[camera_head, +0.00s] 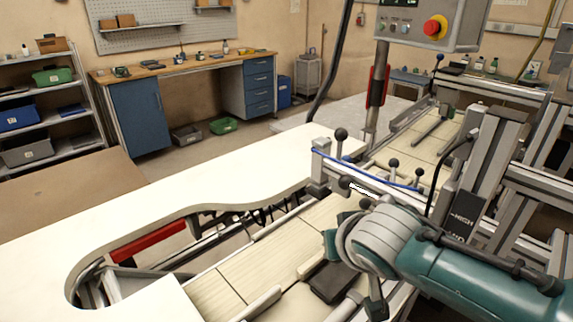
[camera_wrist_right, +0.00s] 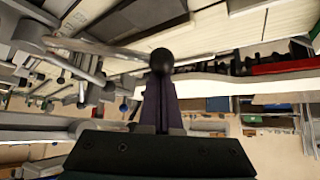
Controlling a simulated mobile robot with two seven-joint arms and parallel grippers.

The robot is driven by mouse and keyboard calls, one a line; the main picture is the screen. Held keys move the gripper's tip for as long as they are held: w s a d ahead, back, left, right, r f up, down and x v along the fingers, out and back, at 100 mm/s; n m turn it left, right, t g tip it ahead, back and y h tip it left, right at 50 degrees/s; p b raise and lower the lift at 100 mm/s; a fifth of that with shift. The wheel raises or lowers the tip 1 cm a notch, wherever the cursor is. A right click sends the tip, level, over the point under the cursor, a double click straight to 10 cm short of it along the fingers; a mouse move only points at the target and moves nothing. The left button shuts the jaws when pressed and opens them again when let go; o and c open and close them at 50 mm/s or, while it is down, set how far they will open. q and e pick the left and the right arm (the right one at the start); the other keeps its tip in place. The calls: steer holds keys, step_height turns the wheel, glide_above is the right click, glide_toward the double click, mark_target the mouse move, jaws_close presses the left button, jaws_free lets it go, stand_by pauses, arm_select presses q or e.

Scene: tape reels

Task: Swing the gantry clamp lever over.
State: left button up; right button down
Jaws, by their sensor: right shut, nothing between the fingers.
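In the right wrist view, a black ball knob (camera_wrist_right: 161,59) sits at the end of a pale metal lever (camera_wrist_right: 95,46) that comes in from the left. My right gripper (camera_wrist_right: 161,84) is shut and empty, its dark fingers together just below the knob. I cannot tell whether they touch it. In the head view, the gantry (camera_head: 408,201) is a metal beam with several black ball knobs; one knob (camera_head: 345,183) is close to my teal right arm. I cannot tell for certain which one is on the clamp lever. My right wrist hides most of my right gripper there. My left gripper is not in view.
A white curved worktop (camera_head: 225,185) fills the left and middle. A blue hose (camera_head: 350,163) runs along the gantry. A control box with a red button (camera_head: 435,28) hangs above. A grey upright marked HIGH (camera_head: 462,215) stands close to my right arm.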

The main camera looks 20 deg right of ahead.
steer(key=shift+s+a+r+n, duration=0.1)
steer(key=shift+s+a+n, duration=0.05)
steer(key=shift+s+n, duration=0.2)
steer(key=shift+s+a+p, duration=0.3)
steer(key=shift+s+p, duration=0.25)
steer(key=shift+s, duration=0.05)
